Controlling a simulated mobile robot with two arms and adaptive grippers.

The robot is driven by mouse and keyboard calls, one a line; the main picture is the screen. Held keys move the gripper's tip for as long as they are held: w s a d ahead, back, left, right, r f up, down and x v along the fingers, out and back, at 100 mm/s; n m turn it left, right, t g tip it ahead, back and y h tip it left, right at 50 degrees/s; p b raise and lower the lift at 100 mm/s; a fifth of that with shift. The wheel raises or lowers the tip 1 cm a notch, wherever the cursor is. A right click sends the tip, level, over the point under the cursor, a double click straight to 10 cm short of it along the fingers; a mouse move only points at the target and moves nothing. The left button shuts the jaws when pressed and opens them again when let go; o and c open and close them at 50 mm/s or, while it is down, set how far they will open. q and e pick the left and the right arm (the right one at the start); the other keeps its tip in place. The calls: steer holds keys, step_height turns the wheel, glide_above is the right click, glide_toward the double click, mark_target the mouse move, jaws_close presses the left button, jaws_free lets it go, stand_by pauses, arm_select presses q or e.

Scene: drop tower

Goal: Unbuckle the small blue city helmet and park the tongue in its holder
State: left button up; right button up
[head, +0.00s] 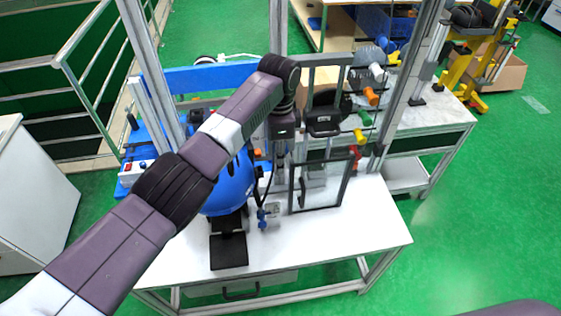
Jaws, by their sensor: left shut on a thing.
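The blue helmet (232,186) sits at the left middle of the white table, partly hidden behind my left forearm. A dark strap (259,181) hangs at its right side. A small blue and grey piece (263,216) is just below the strap; I cannot tell whether it is the buckle or the holder. My left gripper (279,158) points down just right of the helmet, beside the strap. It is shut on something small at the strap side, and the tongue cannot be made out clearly. My right gripper is out of the picture.
A framed clear guard door (320,186) stands close to the right of my left gripper. Metal uprights (408,80) rise around the helmet. A black plate (229,250) lies in front of it. The table's front right (370,225) is bare.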

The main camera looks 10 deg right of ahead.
arm_select(q)
steer(key=shift+w+a+r+b, duration=0.2)
steer(key=shift+w+a+b, duration=1.15)
steer(key=shift+w+a, duration=0.75)
steer(key=shift+a+r, duration=0.1)
steer(key=shift+a, duration=0.15)
steer(key=shift+f, duration=0.3)
steer(key=shift+f+b, duration=0.4)
steer(key=shift+f, duration=0.25)
steer(key=shift+a+f+b, duration=0.1)
steer(key=shift+f+b, duration=0.35)
steer(key=shift+f, duration=0.9)
stand_by(1.5)
stand_by(0.4)
